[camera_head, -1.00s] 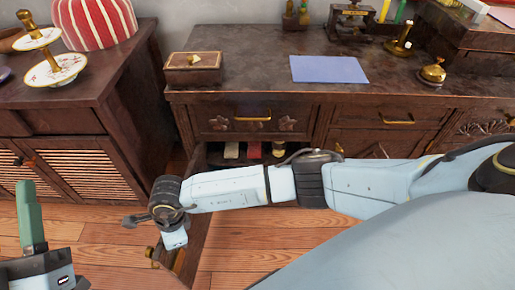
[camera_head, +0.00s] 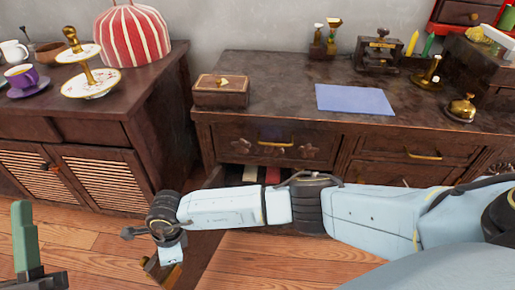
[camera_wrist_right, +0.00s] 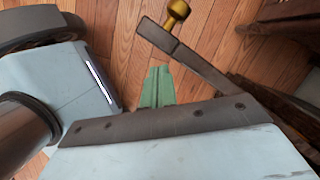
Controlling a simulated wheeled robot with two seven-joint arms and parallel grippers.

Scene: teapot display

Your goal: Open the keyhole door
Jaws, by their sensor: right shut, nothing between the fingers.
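The keyhole door (camera_wrist_right: 215,75) stands swung out from the cabinet. Its top edge shows from above in the right wrist view, with a brass knob (camera_wrist_right: 177,10) near its free end. In the head view my right arm hides most of the door, below the middle drawer. My right gripper (camera_wrist_right: 157,88) has its green fingers together and empty. They are beside the door, on the side away from the knob; I cannot tell whether they touch it. My left gripper (camera_head: 25,240) shows at the lower left of the head view, seen from the side.
The open compartment (camera_head: 240,173) under the drawer holds several books. A wooden box (camera_head: 221,92) and a blue sheet (camera_head: 354,100) lie on the cabinet top. A louvred cabinet (camera_head: 105,180) stands at left. The wooden floor (camera_head: 80,245) in front of it looks clear.

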